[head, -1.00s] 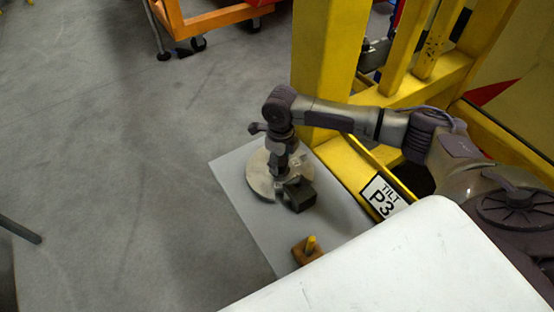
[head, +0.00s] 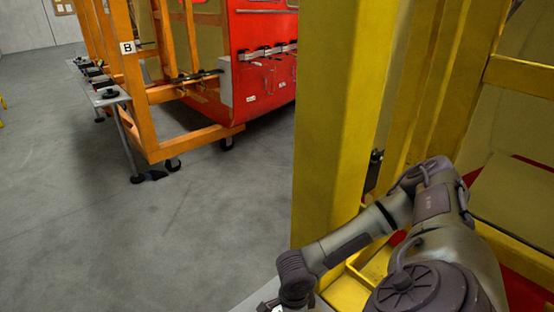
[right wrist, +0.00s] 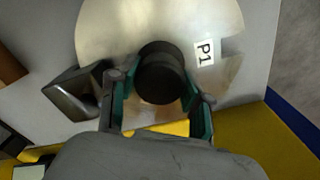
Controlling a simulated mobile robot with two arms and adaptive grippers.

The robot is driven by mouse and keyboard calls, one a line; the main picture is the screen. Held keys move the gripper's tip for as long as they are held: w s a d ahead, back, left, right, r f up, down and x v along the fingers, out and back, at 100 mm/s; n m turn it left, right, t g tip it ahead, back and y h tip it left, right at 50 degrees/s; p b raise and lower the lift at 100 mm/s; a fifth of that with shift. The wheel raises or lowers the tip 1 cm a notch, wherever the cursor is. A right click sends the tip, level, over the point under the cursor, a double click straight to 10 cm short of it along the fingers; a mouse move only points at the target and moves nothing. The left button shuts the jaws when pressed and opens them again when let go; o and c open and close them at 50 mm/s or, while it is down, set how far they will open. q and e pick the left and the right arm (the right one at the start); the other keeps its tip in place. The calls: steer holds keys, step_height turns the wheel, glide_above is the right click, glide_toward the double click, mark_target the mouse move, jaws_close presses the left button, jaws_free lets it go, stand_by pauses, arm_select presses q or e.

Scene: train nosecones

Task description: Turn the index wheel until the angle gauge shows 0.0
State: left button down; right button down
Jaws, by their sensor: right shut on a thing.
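In the right wrist view a pale metal disc (right wrist: 110,30), which looks like the index wheel, lies flat on a grey plate. It carries a black round knob (right wrist: 160,65) at its middle. A white P1 label (right wrist: 204,53) is to the right of the knob. My right gripper (right wrist: 161,92) has its green-lined fingers on both sides of the knob and is shut on it. In the head view only my right arm shows; its hand end is cut off at the bottom edge. No readable angle gauge is in view. My left gripper is not in view.
A dark box (right wrist: 75,92) stands left of the knob; its face is not readable. A yellow post (head: 335,130) rises beside my right arm. An orange frame marked B (head: 143,95) and a red panel (head: 262,65) stand behind. The grey floor at left is clear.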

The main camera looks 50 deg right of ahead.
stand_by(0.3)
steer(key=shift+a, duration=0.1)
steer(key=c, duration=0.5)
jaws_free()
steer(key=shift+w+r, duration=0.15)
steer(key=shift+r, duration=3.55)
